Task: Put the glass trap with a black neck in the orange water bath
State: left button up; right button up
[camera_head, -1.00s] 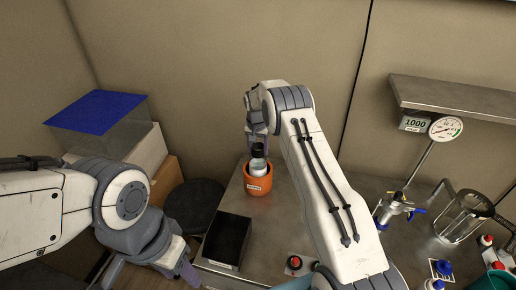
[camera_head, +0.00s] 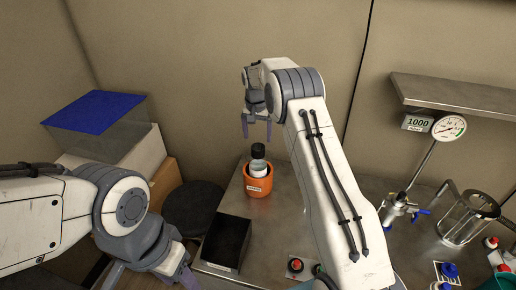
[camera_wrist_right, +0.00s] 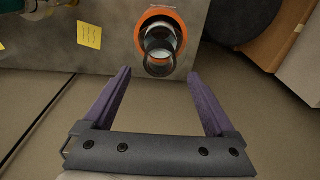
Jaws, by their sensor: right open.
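The glass trap with a black neck (camera_head: 258,151) stands inside the orange water bath (camera_head: 258,186), with its neck above the rim. In the right wrist view the trap (camera_wrist_right: 160,42) sits within the ring of the orange bath (camera_wrist_right: 141,22). My right gripper (camera_head: 257,132) is open and empty above the trap, apart from it. Its two purple fingers (camera_wrist_right: 160,88) show spread in the right wrist view with nothing between them. My left gripper (camera_head: 186,278) is low at the left, partly cut by the frame edge; its jaws cannot be made out.
A round dark stool (camera_head: 192,205) is beyond the bench edge. A gauge (camera_head: 449,127), a glass vessel with a metal frame (camera_head: 467,219) and bottles stand at right.

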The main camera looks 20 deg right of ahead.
jog(key=s+a+r+n, duration=0.3)
jog(key=s+a+r, duration=0.3)
jog(key=a+r, duration=0.3)
jog(key=s+a+r+n+y, duration=0.1)
jog(key=s+a+r+n, duration=0.25)
jog(key=s+a, duration=0.75)
jog(key=s+f+n, duration=0.2)
jog(key=s+n, duration=0.2)
jog(key=s, duration=1)
jog(key=s+f+n+g, duration=0.1)
jog(key=s+f+n, duration=0.1)
jog(key=s, duration=1.2)
jog(key=shift+s+f+n+y+b, duration=0.15)
jog(key=shift+n+y+b, duration=0.2)
jog(key=shift+n, duration=0.5)
